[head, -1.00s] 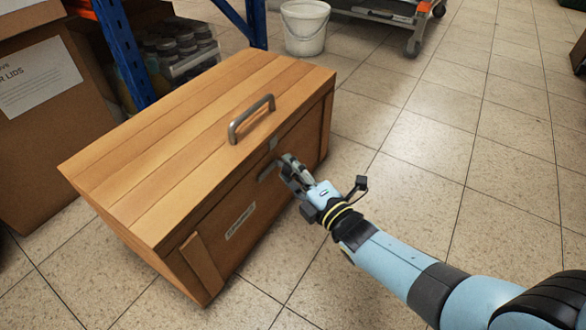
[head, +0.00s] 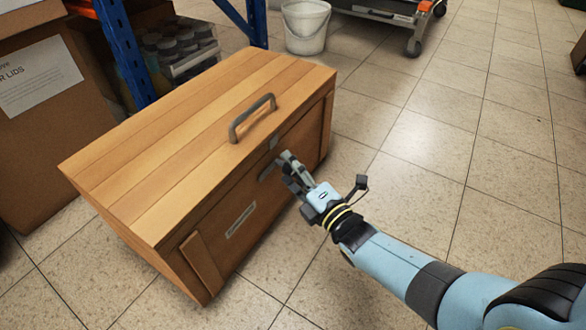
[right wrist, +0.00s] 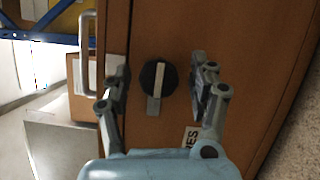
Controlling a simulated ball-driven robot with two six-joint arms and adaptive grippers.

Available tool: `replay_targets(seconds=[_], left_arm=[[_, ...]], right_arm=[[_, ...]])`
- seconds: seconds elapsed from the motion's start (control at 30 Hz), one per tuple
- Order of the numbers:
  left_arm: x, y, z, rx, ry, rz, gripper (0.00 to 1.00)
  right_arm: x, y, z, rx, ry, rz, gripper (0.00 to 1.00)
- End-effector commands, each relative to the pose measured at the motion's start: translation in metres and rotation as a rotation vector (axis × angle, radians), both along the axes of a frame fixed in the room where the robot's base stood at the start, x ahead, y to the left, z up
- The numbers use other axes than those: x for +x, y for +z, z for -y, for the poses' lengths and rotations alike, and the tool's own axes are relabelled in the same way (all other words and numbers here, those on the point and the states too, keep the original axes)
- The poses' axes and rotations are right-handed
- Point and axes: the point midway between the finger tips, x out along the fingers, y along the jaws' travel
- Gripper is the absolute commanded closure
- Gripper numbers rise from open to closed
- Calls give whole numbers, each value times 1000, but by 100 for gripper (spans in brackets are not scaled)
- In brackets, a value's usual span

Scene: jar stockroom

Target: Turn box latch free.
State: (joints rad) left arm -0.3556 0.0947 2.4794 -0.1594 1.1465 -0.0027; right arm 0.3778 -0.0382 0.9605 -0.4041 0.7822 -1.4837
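The wooden box (head: 215,110) stands on the floor with its lid down. In the right wrist view its latch (right wrist: 157,80) is a black round base with a grey bar across it, the bar running roughly up and down in the picture. My right gripper (head: 286,162) is at the box's front face below the lid handle. In the right wrist view my right gripper (right wrist: 158,85) is open, one finger on each side of the latch, with gaps showing between. In the head view the gripper partly hides the latch. My left gripper is not in view.
A grey handle (head: 252,118) stands up from the lid. A blue shelf post (head: 122,50) and a cardboard box (head: 40,110) are behind and left. A white bucket (head: 305,27) and a trolley (head: 412,25) are at the back. The floor to the right is clear.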

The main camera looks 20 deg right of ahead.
Motion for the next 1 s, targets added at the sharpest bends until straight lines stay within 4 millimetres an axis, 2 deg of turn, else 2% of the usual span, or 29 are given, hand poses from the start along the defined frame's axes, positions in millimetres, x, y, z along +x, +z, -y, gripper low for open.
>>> replay_targets(seconds=[0.27, 0.37, 0.7, 0.83, 1.0], left_arm=[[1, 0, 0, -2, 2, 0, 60], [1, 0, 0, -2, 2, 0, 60], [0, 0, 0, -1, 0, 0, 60], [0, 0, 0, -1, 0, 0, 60], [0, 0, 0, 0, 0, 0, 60]], right_arm=[[-6, 0, 2, 0, -1, 0, 40], [-20, -1, 6, 0, 0, -1, 40], [-90, -3, 26, 0, 1, -1, 40], [-107, -3, 30, 0, 0, 0, 40], [-115, -3, 33, -1, 0, 1, 40]])
